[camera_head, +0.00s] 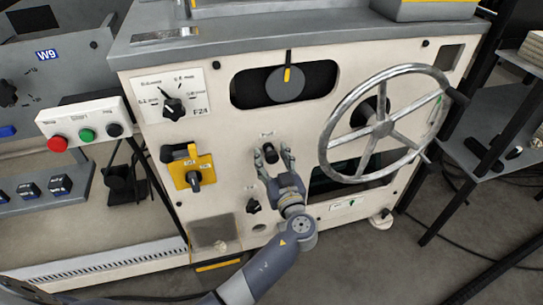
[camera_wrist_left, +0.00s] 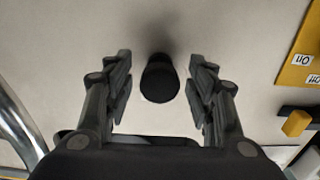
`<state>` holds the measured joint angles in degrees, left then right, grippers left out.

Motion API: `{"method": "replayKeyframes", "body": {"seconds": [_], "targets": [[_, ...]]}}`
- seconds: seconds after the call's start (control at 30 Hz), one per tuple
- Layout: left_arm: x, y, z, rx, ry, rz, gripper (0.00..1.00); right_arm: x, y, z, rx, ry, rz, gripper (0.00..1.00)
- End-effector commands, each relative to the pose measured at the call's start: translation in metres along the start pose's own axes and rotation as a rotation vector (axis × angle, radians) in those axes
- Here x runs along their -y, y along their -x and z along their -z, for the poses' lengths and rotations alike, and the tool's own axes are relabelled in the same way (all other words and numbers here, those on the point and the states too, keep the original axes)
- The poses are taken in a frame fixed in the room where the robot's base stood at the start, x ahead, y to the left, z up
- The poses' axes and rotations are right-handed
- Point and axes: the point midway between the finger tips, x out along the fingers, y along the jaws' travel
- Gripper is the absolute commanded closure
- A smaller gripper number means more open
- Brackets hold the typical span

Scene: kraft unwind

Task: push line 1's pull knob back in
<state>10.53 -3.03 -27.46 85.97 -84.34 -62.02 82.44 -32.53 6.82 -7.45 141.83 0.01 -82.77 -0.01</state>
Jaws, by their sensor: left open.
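The black pull knob (camera_head: 270,153) sticks out of the cream machine panel, below the slot with the grey dial. It also shows in the left wrist view (camera_wrist_left: 159,78), centred and near the panel. My left gripper (camera_head: 274,160) is in front of the panel with its fingers spread to either side of the knob. In the left wrist view the open left gripper (camera_wrist_left: 160,85) shows a gap between each finger and the knob. I cannot read the small label above the knob. My right gripper is not in view.
A large handwheel (camera_head: 383,128) stands out from the panel just right of the knob. A yellow switch plate (camera_head: 190,171) is to the left, and a small black knob (camera_head: 253,206) is below. A button box (camera_head: 87,130) is at far left.

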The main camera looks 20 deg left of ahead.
Motion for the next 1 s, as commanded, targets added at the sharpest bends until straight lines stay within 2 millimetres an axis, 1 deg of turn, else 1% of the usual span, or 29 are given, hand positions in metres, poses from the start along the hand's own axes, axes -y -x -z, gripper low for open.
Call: {"method": "replayKeyframes", "body": {"seconds": [0.17, 0.3, 0.4, 0.5, 0.6, 0.7, 1.0], "targets": [[-0.001, 0.033, -0.002, 0.004, 0.002, -0.002, 0.49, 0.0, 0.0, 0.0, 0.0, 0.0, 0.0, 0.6], [0.0, 0.063, -0.001, 0.005, 0.002, -0.002, 0.49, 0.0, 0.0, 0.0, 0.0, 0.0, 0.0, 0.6], [0.0, 0.083, -0.001, 0.004, 0.002, -0.001, 0.49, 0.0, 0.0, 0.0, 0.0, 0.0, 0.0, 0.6], [0.0, 0.098, -0.001, 0.003, 0.001, 0.0, 0.49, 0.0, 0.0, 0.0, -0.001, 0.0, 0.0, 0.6], [0.0, 0.107, 0.0, 0.001, 0.0, 0.0, 0.49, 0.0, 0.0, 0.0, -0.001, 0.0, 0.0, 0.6], [0.0, 0.112, 0.0, 0.0, 0.001, 0.001, 0.49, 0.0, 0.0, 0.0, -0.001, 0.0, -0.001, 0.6], [0.0, 0.113, 0.0, 0.0, 0.001, 0.001, 0.49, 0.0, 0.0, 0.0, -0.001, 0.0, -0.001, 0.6]]}}
